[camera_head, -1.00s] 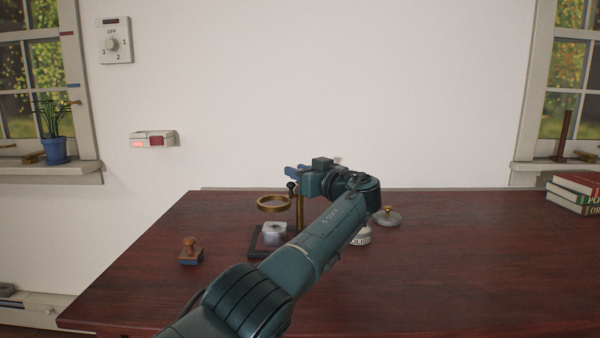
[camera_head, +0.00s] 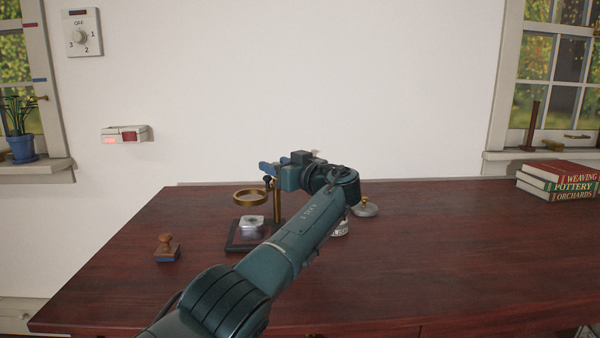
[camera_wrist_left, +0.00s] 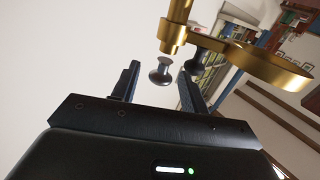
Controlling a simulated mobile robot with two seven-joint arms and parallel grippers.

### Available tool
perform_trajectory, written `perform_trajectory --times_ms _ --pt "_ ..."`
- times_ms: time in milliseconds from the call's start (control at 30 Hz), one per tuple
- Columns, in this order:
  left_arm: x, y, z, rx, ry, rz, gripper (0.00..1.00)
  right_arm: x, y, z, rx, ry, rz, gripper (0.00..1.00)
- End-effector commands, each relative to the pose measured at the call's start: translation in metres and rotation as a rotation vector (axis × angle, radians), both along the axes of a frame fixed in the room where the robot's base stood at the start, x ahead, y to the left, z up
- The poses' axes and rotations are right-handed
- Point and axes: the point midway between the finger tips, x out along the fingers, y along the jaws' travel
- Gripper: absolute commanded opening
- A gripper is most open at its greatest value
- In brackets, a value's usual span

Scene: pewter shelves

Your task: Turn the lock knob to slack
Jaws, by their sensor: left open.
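The lock knob (camera_wrist_left: 160,72) is a small dark knob by the brass post of a magnifier stand. The post (camera_head: 277,205) carries a brass ring (camera_head: 250,198), also seen in the left wrist view (camera_wrist_left: 262,66). Below the ring, a clear block (camera_head: 252,224) sits on the dark base (camera_head: 232,246). My left gripper (camera_head: 274,166) is open at the top of the post. In the left wrist view the knob shows between its spread fingers (camera_wrist_left: 158,88); I cannot tell whether they touch it. My right gripper is not in view.
A wooden stamp (camera_head: 167,250) stands at the table's left. A white jar (camera_head: 341,229) and a grey lid with a brass knob (camera_head: 365,208) are partly behind my left arm. Books (camera_head: 560,182) lie at the far right. The table's (camera_head: 440,260) right half is mostly clear.

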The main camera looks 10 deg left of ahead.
Motion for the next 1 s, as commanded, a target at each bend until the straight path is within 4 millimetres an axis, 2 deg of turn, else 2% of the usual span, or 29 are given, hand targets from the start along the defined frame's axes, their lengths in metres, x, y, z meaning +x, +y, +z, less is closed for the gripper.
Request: perform_trajectory --times_ms 133,233,500,700,1000 --pt "-0.013 -0.018 0.0 -0.002 0.0 -0.005 0.45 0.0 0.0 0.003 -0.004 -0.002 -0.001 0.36" --pt "-0.028 -0.04 0.001 -0.003 0.0 -0.006 0.45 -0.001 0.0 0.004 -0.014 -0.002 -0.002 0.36" --pt "-0.06 -0.083 0.001 -0.002 0.002 -0.003 0.45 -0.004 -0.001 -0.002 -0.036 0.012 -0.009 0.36" --pt "-0.071 -0.097 0.0 -0.001 0.001 -0.001 0.45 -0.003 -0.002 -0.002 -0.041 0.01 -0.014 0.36" --pt "-0.072 -0.098 0.0 -0.001 0.001 -0.001 0.45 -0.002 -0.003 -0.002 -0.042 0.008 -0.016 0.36"
